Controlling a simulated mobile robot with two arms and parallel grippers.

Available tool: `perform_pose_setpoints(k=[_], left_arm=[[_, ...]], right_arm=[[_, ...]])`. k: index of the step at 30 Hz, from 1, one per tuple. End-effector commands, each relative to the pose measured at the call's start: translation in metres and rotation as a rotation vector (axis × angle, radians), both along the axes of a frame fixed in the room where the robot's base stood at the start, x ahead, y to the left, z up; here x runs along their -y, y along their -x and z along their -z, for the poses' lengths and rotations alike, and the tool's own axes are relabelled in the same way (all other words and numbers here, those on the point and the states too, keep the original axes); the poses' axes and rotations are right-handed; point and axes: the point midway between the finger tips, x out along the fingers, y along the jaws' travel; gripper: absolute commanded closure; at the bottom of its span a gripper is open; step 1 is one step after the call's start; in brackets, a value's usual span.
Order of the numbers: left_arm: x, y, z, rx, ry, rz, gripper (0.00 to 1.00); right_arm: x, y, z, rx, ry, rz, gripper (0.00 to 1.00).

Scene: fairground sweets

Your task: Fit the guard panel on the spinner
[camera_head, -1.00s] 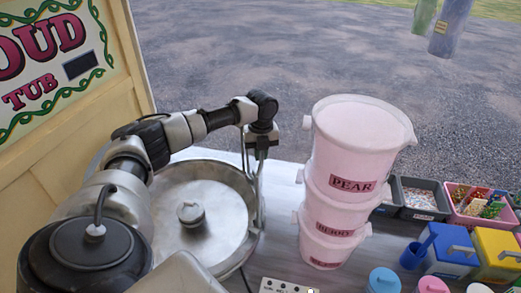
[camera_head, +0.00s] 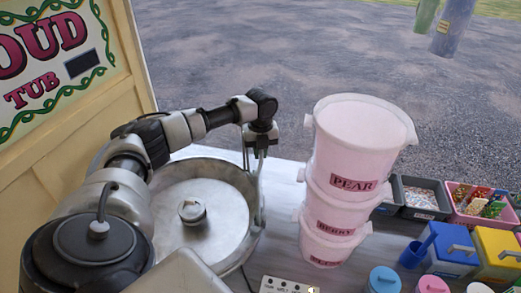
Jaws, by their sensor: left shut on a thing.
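The spinner is a round metal bowl (camera_head: 226,225) on the counter, with a small capped head (camera_head: 192,211) at its middle. My left gripper (camera_head: 260,153) is above the bowl's right rim, pointing down. It is shut on the top of a thin upright piece, which looks like the guard panel (camera_head: 260,195), seen nearly edge-on. The panel stands along the right side of the bowl. I cannot tell whether it touches the rim or is seated. My left arm hides part of the bowl's left and back. My right gripper is not in view.
A tall stack of pink tubs (camera_head: 354,208) stands close right of the spinner. A white switch box (camera_head: 286,285) is in front. Dark and pink trays (camera_head: 419,213), blue and yellow boxes (camera_head: 450,267) and lidded jars are farther right. A signboard wall (camera_head: 62,147) borders the left.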

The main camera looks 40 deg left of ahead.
Motion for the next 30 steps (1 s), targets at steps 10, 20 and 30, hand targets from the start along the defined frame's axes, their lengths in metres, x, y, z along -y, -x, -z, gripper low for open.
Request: perform_pose_setpoints(k=[10, 20, 30], left_arm=[[-0.0011, -0.001, 0.0011, 0.002, 0.0, -0.001, 1.0], [-0.0006, -0.0003, 0.005, 0.001, 0.0, -0.001, 1.0], [-0.0006, -0.0004, 0.0065, 0.002, 0.0, -0.001, 1.0]], right_arm=[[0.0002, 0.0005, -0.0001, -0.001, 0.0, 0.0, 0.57], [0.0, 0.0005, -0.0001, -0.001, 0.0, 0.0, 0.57], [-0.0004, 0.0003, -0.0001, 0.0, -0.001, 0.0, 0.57]])
